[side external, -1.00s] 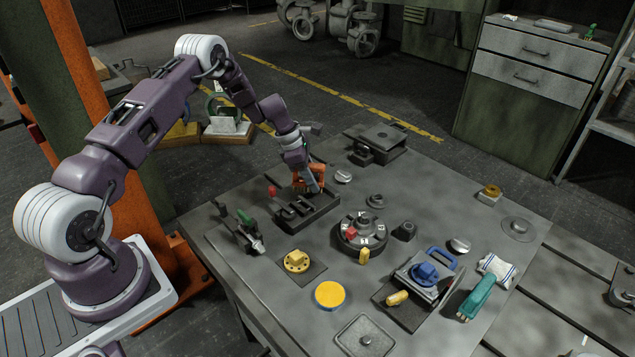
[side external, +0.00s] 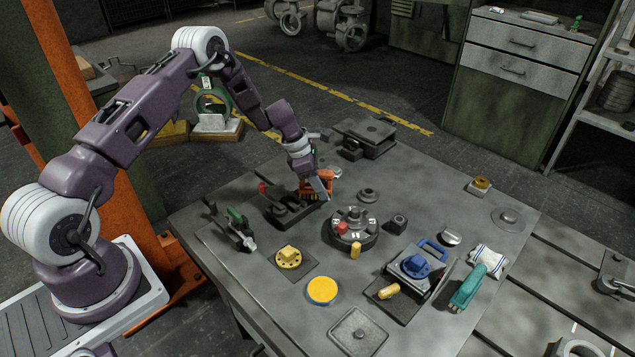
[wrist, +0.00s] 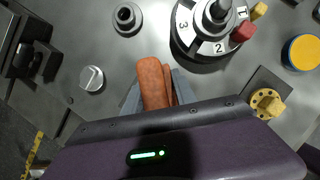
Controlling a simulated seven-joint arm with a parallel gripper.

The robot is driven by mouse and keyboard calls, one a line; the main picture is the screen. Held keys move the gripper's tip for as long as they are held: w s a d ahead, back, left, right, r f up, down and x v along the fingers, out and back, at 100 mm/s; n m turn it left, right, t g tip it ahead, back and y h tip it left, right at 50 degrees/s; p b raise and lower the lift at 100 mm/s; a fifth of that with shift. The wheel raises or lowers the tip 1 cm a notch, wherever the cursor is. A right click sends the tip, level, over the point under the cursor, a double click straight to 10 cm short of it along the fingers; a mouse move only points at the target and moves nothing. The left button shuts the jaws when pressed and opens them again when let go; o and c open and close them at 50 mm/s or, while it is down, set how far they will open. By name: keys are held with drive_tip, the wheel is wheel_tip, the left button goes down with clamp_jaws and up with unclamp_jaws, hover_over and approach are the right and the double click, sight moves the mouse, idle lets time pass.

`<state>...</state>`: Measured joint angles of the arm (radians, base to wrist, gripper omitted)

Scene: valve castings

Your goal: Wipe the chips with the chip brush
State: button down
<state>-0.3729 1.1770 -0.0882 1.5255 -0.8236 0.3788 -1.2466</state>
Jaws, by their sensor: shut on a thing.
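My gripper (side external: 324,192) is shut on an orange-brown brush (side external: 308,189), at the right end of a dark slotted block (side external: 290,212). In the wrist view the brush's rounded orange-brown body (wrist: 152,84) shows between the fingers (wrist: 158,95). Its lower edge looks bristled in the side view, but my fingers partly cover it. I cannot tell whether it touches the table. I cannot make out any chips on the table in either view.
A numbered dial (side external: 354,228) stands close to the right of the brush. A dark vise-like block (side external: 365,139) is behind. A yellow flange (side external: 288,257), a yellow-topped disc (side external: 322,290) and a blue-handled fixture (side external: 416,268) are nearer the front. A teal-handled tool (side external: 468,288) lies at the right.

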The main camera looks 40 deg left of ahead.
drive_tip(key=shift+s+a+f, duration=0.1)
drive_tip(key=shift+a+f, duration=0.05)
drive_tip(key=shift+a, duration=0.85)
drive_tip(key=shift+a+f, duration=0.1)
drive_tip(key=shift+a, duration=0.85)
drive_tip(key=shift+a+r, duration=0.2)
drive_tip(key=shift+a, duration=1.25)
drive_tip(key=shift+d+r, duration=0.15)
drive_tip(key=shift+r, duration=2.8)
wheel_tip(320, 180, up, 3)
